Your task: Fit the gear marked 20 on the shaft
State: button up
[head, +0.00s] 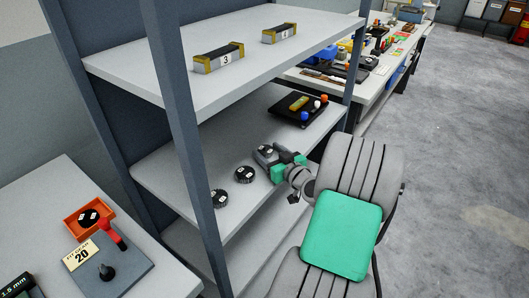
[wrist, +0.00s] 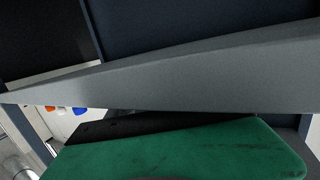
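The shaft (head: 106,270) is a short dark post on a grey plate (head: 130,262), beside a sign reading "FIT GEAR 20", on the bench at the lower left. Dark round gears with white labels lie on the middle shelf: one (head: 244,174) left of my gripper and one (head: 219,198) partly behind the shelf post. Their numbers are too small to read. My gripper (head: 274,160), with green parts, is low over the middle shelf. A dark item with a pale label (head: 266,150) shows at its fingertips; I cannot tell whether it is gripped. In the wrist view a green gripper part (wrist: 180,152) fills the bottom.
The upper shelf (head: 140,75) overhangs my gripper; its grey edge (wrist: 170,85) crosses the wrist view closely. A black tray (head: 300,108) with coloured knobs stands farther back. An orange tray (head: 75,222) holding a dark round part and a red lever (head: 118,238) are near the shaft.

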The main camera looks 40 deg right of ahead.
grip_shut()
dwell(0.4)
